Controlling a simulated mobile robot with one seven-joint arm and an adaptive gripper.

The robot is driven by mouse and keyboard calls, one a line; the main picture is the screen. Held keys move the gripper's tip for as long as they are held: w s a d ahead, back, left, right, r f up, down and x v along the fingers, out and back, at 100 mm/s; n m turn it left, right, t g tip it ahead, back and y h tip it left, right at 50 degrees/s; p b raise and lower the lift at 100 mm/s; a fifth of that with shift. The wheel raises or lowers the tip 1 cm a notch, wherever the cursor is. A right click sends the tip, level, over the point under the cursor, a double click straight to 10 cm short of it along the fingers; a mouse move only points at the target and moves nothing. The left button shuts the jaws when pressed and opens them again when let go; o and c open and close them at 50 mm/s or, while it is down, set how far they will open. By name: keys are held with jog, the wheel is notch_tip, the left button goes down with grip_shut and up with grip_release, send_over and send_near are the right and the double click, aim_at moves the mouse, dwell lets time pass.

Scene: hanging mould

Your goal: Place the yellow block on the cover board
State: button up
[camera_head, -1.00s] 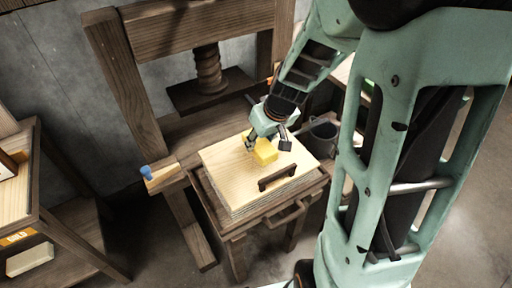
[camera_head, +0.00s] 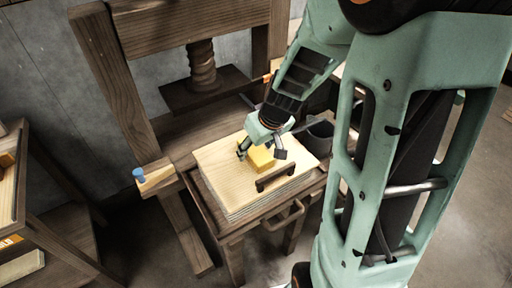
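The yellow block (camera_head: 261,159) rests on or just above the pale wooden cover board (camera_head: 221,164), near its middle and behind the dark handle. The board lies on top of a stack on the press bed and carries the dark handle (camera_head: 275,178). My gripper (camera_head: 262,155) points down over the block with its fingers spread. One finger is at the block's left side and the other at its right. The fingers look apart from the block, though part of its top is hidden by the gripper. The block's underside contact is hard to see.
The press's wooden screw (camera_head: 202,66) and dark plate (camera_head: 206,92) stand behind the board. A dark bucket (camera_head: 318,136) is right of the board. A blue-topped peg (camera_head: 139,175) is at the left. A wooden shelf unit (camera_head: 50,215) stands at the far left.

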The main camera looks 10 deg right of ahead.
jog(key=shift+r+p, duration=0.45)
jog(key=shift+r, duration=0.1)
jog(key=p+v, duration=0.6)
jog(key=v, duration=0.5)
jog(key=shift+s, duration=0.25)
